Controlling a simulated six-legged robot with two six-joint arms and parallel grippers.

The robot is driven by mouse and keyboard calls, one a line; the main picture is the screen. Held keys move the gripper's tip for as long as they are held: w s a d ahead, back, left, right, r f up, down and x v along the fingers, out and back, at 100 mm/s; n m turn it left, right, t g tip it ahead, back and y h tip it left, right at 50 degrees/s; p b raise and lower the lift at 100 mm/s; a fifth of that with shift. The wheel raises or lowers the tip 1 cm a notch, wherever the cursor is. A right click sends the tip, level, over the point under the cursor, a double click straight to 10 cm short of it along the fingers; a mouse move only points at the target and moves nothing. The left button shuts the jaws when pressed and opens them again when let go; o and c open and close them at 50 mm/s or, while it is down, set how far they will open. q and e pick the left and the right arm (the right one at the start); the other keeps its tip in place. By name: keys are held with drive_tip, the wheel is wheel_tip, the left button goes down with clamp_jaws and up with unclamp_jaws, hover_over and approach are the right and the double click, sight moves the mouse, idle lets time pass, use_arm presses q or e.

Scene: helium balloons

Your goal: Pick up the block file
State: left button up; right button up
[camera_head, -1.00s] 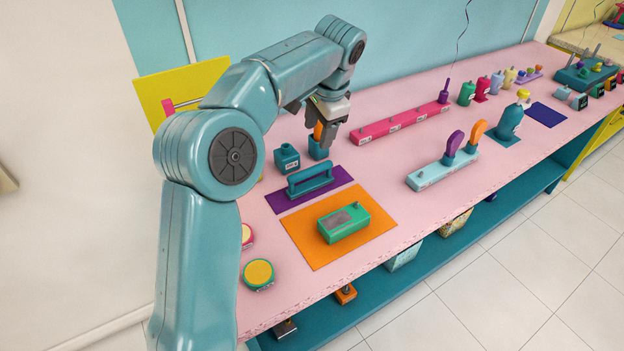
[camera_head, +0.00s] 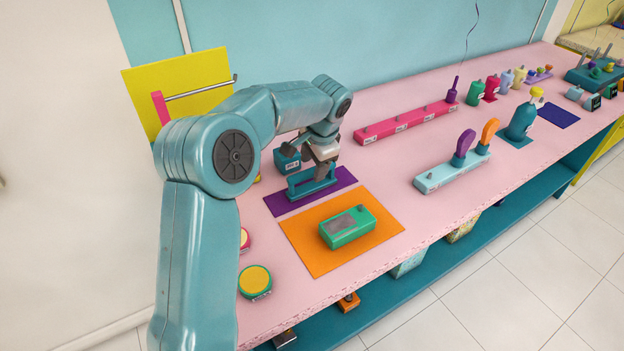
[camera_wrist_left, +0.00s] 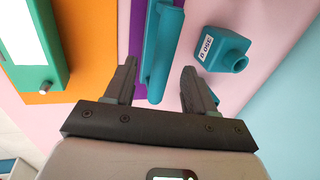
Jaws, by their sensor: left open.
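The block file (camera_head: 300,189), a teal tool with a long raised bar handle, lies on the purple mat (camera_head: 279,206). My left gripper (camera_head: 322,175) is open and points down over the file's right part, hiding some of it. In the left wrist view, the file's teal bar (camera_wrist_left: 163,45) runs between the two spread fingers of my left gripper (camera_wrist_left: 158,72). A gap shows on the right side; on the left the finger is close to the bar, and I cannot tell whether it touches. My right gripper is not in view.
A teal bottle-like block (camera_head: 287,159) stands just behind the file; it also shows in the left wrist view (camera_wrist_left: 222,50). A green device (camera_head: 347,227) lies on the orange mat (camera_head: 310,257) in front. A pink rail (camera_head: 405,123) and a pale blue rack (camera_head: 450,173) stand further right.

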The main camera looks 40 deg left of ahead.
sight(311, 170)
use_arm(q)
drive_tip(key=x, duration=0.5)
drive_tip(key=shift+a+r, duration=0.1)
drive_tip(key=shift+a, duration=0.1)
clamp_jaws()
drive_tip(key=shift+r, duration=0.1)
wheel_tip(311, 170, up, 20)
drive_tip(key=p, duration=0.3)
wheel_tip(311, 170, up, 4)
drive_tip(key=p, duration=0.5)
